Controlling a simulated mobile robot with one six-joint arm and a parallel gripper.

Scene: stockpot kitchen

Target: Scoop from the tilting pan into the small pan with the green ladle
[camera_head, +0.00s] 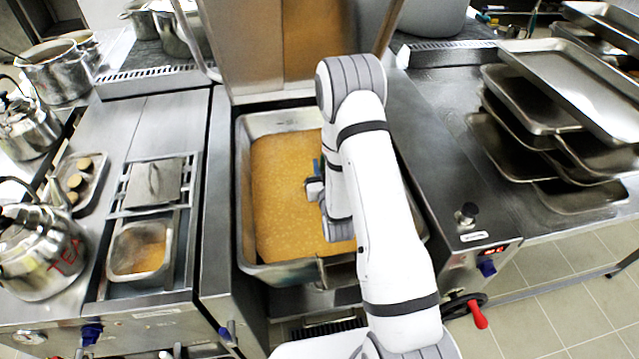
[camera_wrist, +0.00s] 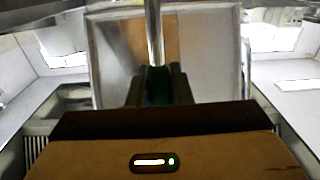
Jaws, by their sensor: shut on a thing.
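The tilting pan (camera_head: 245,185) is a large open steel basin at the centre of the head view, filled with an orange-brown, grainy food (camera_head: 285,200). My gripper (camera_head: 314,187) is over this pan, partly hidden by my arm. In the wrist view my gripper (camera_wrist: 158,90) is shut on the green grip of the ladle (camera_wrist: 155,40), whose metal shaft runs away from the jaws. The ladle's bowl is hidden in both views. The small pan (camera_head: 112,262) stands to the left in a counter well, with some orange food inside it.
A steel lid (camera_head: 150,184) lies behind the small pan. Stacked trays (camera_head: 560,110) fill the right counter.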

